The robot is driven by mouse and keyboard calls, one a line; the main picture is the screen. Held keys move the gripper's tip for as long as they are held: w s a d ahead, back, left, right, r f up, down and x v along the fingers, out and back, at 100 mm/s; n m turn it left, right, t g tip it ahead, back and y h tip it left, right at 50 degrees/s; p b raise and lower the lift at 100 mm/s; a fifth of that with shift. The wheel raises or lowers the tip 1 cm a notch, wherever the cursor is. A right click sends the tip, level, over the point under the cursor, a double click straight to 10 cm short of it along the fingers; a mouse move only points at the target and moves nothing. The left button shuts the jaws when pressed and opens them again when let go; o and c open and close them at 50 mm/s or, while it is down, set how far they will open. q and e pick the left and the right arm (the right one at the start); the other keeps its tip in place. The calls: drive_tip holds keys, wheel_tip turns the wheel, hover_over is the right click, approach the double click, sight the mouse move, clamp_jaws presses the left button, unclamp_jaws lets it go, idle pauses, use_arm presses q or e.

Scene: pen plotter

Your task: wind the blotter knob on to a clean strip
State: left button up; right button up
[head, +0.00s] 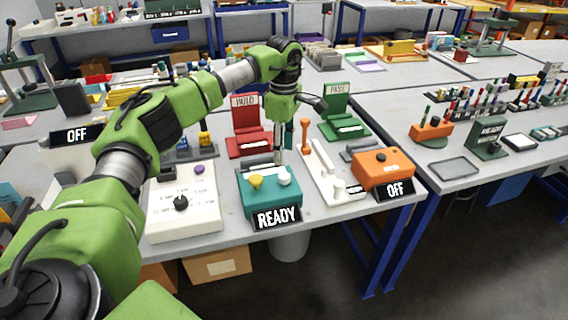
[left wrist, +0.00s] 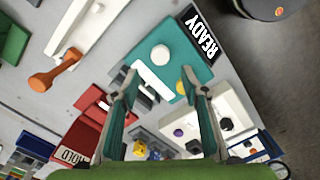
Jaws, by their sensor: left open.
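A teal box (head: 268,202) with a READY sign (head: 277,217) stands at the front of the bench. A white round knob (head: 284,176) and a yellow knob (head: 256,182) sit on its top. No label marks either as the blotter knob. In the left wrist view the white knob (left wrist: 160,54) stands on the teal top beyond a white strip (left wrist: 153,77); the yellow knob (left wrist: 182,87) is partly behind a finger. My left gripper (head: 280,150) points down over the back of the teal box, open and empty, apart from both knobs. My right gripper is not in view.
A white box with a black dial (head: 181,204) stands left of the teal box. A white tray (head: 333,182) with an orange handle and an orange box (head: 383,167) with an OFF sign stand right. Red HOLD (head: 246,116) and green PASS (head: 340,103) stands are behind.

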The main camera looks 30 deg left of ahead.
use_arm(q)
drive_tip(key=shift+r, duration=1.45)
drive_tip(key=shift+d+f, duration=0.1)
